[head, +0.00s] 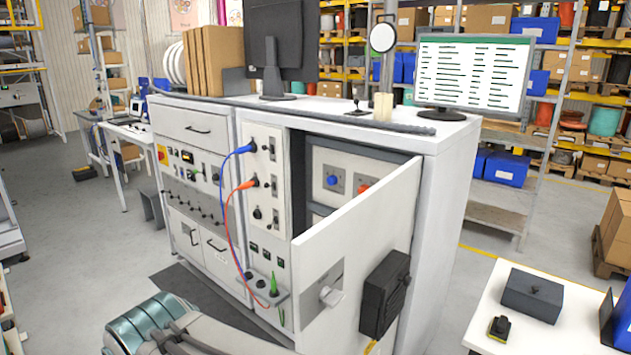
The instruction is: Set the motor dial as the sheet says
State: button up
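The white test cabinet (208,205) stands in the middle of the head view. Its left front carries a control panel (190,165) with small displays, buttons and several black knobs. I cannot tell which knob is the motor dial, and dial marks are too small to read. A blue knob (333,180) and a red knob (363,186) show inside the open right bay, the red one close to the door edge. No paper sheet can be made out for sure; a monitor (473,72) shows unreadable lines of text. My arm crosses the bottom left; its gripper is out of view.
The cabinet door (375,235) stands open toward me, with a latch (331,297) and a black box (385,294) on it. A blue cable (229,190) and a red cable (240,215) hang down the front. A white table (545,315) is at right.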

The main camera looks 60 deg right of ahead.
aim_at(333, 180)
jog(key=u, duration=1.35)
jog(key=i, duration=0.25)
jog(key=z, duration=1.65)
jog(key=i, duration=3.05)
jog(key=z, duration=3)
jog(key=i, duration=0.5)
jog(key=u, duration=0.1)
